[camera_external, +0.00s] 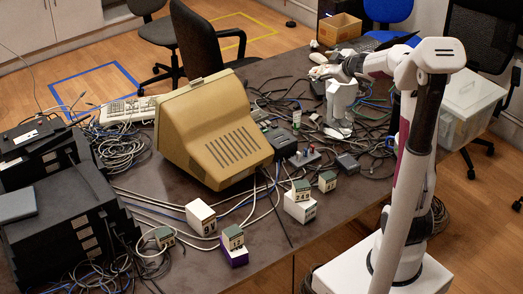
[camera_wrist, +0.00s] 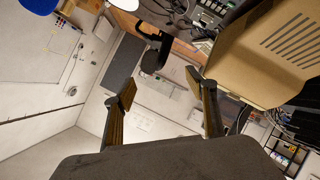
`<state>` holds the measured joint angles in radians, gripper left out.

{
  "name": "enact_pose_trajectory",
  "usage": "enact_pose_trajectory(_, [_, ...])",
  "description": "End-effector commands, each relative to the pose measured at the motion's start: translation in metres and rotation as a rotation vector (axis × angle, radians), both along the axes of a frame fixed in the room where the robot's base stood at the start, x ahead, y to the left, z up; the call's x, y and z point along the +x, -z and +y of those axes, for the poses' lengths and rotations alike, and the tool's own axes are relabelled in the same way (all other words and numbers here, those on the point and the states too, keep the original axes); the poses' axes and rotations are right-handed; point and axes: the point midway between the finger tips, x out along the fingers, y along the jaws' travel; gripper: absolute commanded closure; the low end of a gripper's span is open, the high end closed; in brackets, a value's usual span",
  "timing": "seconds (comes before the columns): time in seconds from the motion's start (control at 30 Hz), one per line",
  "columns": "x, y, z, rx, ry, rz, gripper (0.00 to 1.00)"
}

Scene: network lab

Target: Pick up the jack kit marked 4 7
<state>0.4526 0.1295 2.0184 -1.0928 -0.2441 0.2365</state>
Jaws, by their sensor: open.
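Several small pale cubes with dark printed marks stand on the near part of the table in the external view. They include a green-topped cube (camera_external: 302,190) on a white box, a cube (camera_external: 327,181) to its right, a green-topped cube (camera_external: 233,237) on a purple box and a grey-green cube (camera_external: 165,237) by the cables. The marks are too small to tell which is 4 7. My gripper (camera_external: 322,72) is high over the back of the table, far from the cubes. In the wrist view my gripper (camera_wrist: 160,84) is open and empty; no cubes are clear there.
A beige monitor (camera_external: 213,135) stands mid-table, between the left equipment and the cable clutter (camera_external: 375,125). Black equipment boxes (camera_external: 75,215) stack at the left. A white box (camera_external: 201,217) and loose cables lie near the cubes. Bare tabletop (camera_external: 335,220) shows at the front right.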

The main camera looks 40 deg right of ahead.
Motion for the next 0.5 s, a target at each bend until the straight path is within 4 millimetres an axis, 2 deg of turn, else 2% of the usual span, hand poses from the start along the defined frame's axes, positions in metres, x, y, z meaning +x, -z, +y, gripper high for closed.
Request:
enact_pose_trajectory(0.23, [0.028, 0.04, -0.015, -0.008, -0.146, 0.014, 0.44])
enact_pose_trajectory(0.5, [0.038, 0.095, -0.023, 0.024, -0.318, 0.049, 0.44])
